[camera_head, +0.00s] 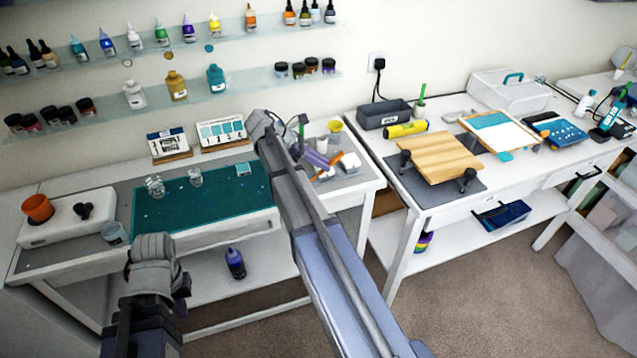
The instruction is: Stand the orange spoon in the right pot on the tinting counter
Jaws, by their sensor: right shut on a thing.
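My right arm reaches across the middle of the view to the right end of the teal-mat counter. My right gripper (325,163), purple and partly hidden, is shut there on a thin orange thing (338,158) that looks like the orange spoon, tilted. White items (351,161) that may be pots lie close around it; I cannot tell whether the spoon touches or is inside one.
The teal mat (220,222) carries two clear cups (155,186). An orange cup (38,207) stands on a white device at the left. A yellow cup (334,126) is behind the right gripper. The right table holds a wooden board (440,154). Bottle shelves line the wall.

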